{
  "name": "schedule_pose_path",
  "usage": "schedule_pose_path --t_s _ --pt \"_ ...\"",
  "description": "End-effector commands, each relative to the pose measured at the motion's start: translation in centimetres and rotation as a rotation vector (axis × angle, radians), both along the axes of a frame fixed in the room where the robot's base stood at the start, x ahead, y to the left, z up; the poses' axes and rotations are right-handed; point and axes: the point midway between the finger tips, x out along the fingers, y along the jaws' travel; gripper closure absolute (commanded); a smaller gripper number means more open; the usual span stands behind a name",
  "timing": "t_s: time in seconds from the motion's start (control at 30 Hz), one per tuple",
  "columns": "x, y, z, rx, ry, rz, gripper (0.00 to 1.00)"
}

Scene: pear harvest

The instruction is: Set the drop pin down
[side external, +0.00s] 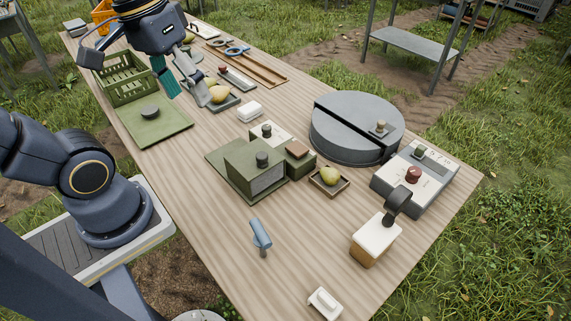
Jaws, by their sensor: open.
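My gripper (191,97) is at the upper left over the table (190,187), with its fingers apart, one teal and one grey. No pin can be made out between the fingers. The fingertips are near a dark tray (229,103) with yellow pears (218,94), partly hidden behind the grey finger. I cannot tell for sure which thing is the drop pin. A small blue piece with a grey stem (260,234) is on the table at the lower middle, well away from my gripper.
A green crate (124,86) and green board (151,121) stand left of my gripper. A green box (258,172), a pear in a small tray (330,177), a round grey drum (350,118) and a scale-like device (413,178) fill the right. The front left of the table is bare.

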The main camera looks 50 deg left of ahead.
Motion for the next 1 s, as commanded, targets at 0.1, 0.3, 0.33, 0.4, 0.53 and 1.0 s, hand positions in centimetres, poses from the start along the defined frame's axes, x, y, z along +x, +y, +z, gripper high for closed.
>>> schedule_pose_path --t_s 0.1,0.3,0.33,0.4,0.53,1.0 --pt "-1.1 -1.2 -2.1 -0.193 0.277 0.214 0.32" --pt "-1.3 -3.6 -1.8 -0.617 0.732 0.555 0.32" --pt "-1.0 -3.8 -1.4 -0.685 0.792 0.594 0.32" --pt "-0.2 -3.8 -0.2 -0.842 0.920 0.675 0.32" --pt "1.6 -2.5 2.2 -1.130 1.120 0.771 0.32" --pt "2.7 -1.0 -11.0 -1.318 1.235 0.796 0.32"
